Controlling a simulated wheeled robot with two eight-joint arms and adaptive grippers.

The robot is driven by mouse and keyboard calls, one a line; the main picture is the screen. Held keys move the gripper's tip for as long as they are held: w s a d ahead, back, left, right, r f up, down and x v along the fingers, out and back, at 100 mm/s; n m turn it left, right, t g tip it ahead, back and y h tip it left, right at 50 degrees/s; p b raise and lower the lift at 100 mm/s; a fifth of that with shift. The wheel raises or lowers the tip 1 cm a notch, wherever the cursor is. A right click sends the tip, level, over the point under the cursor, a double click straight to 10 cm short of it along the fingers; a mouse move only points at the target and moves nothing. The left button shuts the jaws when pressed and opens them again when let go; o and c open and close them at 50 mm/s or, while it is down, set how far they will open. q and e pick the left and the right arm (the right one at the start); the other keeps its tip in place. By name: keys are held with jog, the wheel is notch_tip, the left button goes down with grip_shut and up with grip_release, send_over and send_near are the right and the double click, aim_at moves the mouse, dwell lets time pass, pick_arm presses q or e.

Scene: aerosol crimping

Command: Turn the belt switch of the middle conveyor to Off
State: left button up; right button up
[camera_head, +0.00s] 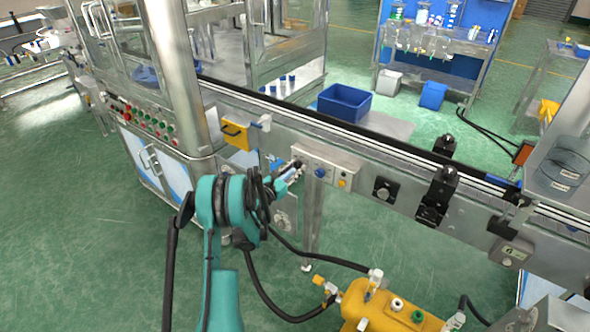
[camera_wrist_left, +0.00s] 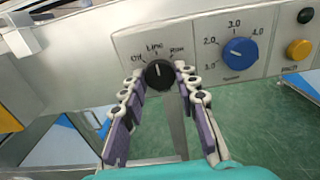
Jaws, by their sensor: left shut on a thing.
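The belt switch is a black knob (camera_wrist_left: 159,74) on a grey control panel (camera_wrist_left: 205,40) on the side of the conveyor (camera_head: 262,112). Three hand-lettered labels stand around it; the middle one reads Line and the right one Run. Its pale mark seems to point up, near Line. My left gripper (camera_wrist_left: 158,80) is shut on the knob, with one finger on each side of it. In the head view the gripper (camera_head: 292,172) reaches the left end of the panel, and the knob is mostly hidden there. My right gripper is not in view.
A blue dial (camera_wrist_left: 238,53) and a yellow button (camera_wrist_left: 299,49) sit right of the knob. A yellow handle plate (camera_head: 236,134) is on the conveyor side to the left. A yellow tank (camera_head: 385,310) stands below on the green floor. A blue bin (camera_head: 344,102) is behind the belt.

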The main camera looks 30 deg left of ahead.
pick_arm(q)
jog(key=shift+n, duration=0.3)
jog(key=n+b, duration=0.1)
jog(key=n, duration=0.8)
jog(key=shift+n, duration=0.3)
dwell(0.3)
jog(key=o, duration=1.2)
jog(key=shift+c, duration=0.2)
jog(key=s+a, duration=0.1)
jog(key=s, duration=1.1)
